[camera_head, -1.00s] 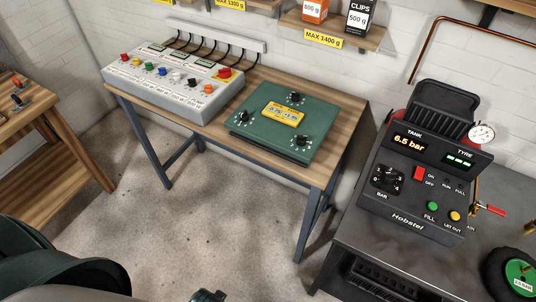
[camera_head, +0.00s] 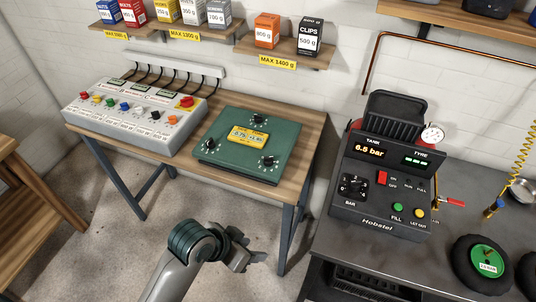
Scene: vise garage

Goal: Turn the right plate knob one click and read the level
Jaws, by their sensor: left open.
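A green plate (camera_head: 222,159) lies on the wooden table (camera_head: 305,128). It carries three black knobs: a right knob (camera_head: 268,161), a left knob (camera_head: 211,143) and a back knob (camera_head: 258,119). A yellow level display (camera_head: 247,135) sits in the plate's middle; its small digits are too blurred to read surely. My left gripper (camera_head: 257,260) is open and empty, low in front of the table and below the plate, apart from it. My right gripper is not in view.
A grey control box (camera_head: 140,122) with coloured knobs stands on the table's left. At right, a dark bench (camera_head: 440,262) holds a black Hobstel inflator (camera_head: 380,190) and small wheels (camera_head: 483,262). Wall shelves (camera_head: 285,50) with boxes hang behind. The table's front-right corner is clear.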

